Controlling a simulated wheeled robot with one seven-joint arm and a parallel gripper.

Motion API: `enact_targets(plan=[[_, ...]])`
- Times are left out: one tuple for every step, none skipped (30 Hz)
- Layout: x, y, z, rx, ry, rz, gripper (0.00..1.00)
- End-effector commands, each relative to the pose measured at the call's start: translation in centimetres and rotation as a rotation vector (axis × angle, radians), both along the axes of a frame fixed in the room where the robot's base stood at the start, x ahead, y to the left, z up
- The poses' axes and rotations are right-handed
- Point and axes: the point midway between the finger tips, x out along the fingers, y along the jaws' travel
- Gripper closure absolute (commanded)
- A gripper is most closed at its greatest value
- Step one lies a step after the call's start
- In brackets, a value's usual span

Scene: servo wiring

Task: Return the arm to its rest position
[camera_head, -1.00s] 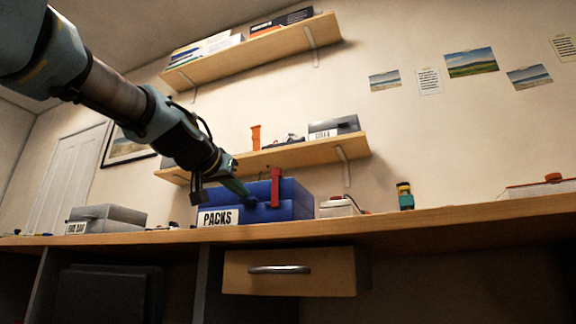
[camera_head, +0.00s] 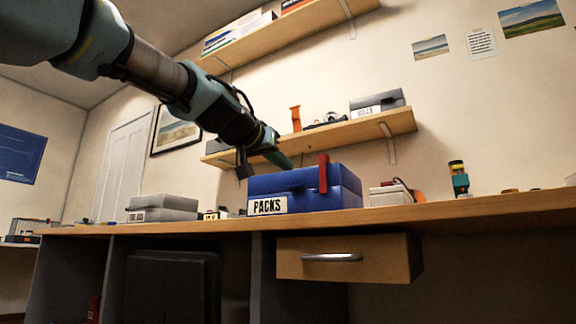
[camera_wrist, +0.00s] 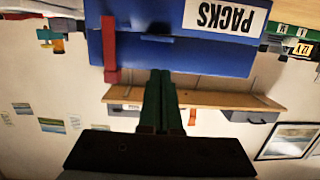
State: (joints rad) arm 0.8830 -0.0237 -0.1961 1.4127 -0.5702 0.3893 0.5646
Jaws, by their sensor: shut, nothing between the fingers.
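My gripper (camera_head: 283,158) is shut with nothing in it. In the head view it hangs at the end of my arm, just above and behind the upper left of the blue PACKS box, as seen from here. The blue PACKS box (camera_head: 290,184) stands on the desk with its lid down, a white label on its front and a red latch (camera_head: 323,174) at its right. In the wrist view the picture is upside down; my gripper's green fingers (camera_wrist: 161,78) lie together, pointing toward the blue box (camera_wrist: 150,55). I cannot tell whether the fingertips touch it.
The wooden desk (camera_head: 220,224) has a drawer (camera_head: 345,258) below, shown slightly pulled out. A grey case (camera_head: 163,207) stands left, a white and red box (camera_head: 389,194) right. A shelf (camera_head: 345,134) with a grey box runs behind my gripper. Open air lies around my arm.

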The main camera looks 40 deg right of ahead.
Motion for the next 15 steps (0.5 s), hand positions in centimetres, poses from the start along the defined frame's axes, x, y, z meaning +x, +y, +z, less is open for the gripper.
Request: enact_targets(plan=[[-0.3, 1.1, -0.8, -0.001, 0.000, 0.003, 1.00], [-0.5, 1.7, -0.9, -0.002, -0.002, 0.002, 1.00], [-0.8, 2.4, -1.2, -0.003, -0.001, 0.002, 1.00], [-0.9, 3.0, -1.4, -0.004, -0.001, 0.002, 1.00], [-1.1, 3.5, -1.5, -0.003, -0.002, 0.002, 1.00], [-1.3, 4.2, -1.8, -0.004, -0.001, 0.001, 1.00], [-1.4, 4.7, -1.9, -0.004, -0.002, 0.001, 1.00], [-1.5, 5.1, -2.1, -0.005, -0.002, 0.001, 1.00], [-1.7, 5.6, -2.2, -0.005, -0.002, 0.001, 1.00], [-1.8, 6.0, -2.3, -0.004, -0.002, 0.001, 1.00], [-1.9, 6.3, -2.4, -0.004, -0.002, 0.001, 1.00], [-1.9, 6.6, -2.5, -0.005, -0.002, 0.001, 1.00], [-2.0, 6.8, -2.5, -0.005, -0.002, 0.001, 1.00], [-2.1, 7.0, -2.6, -0.004, -0.002, 0.001, 1.00], [-2.1, 7.1, -2.7, -0.004, -0.002, 0.001, 1.00]])
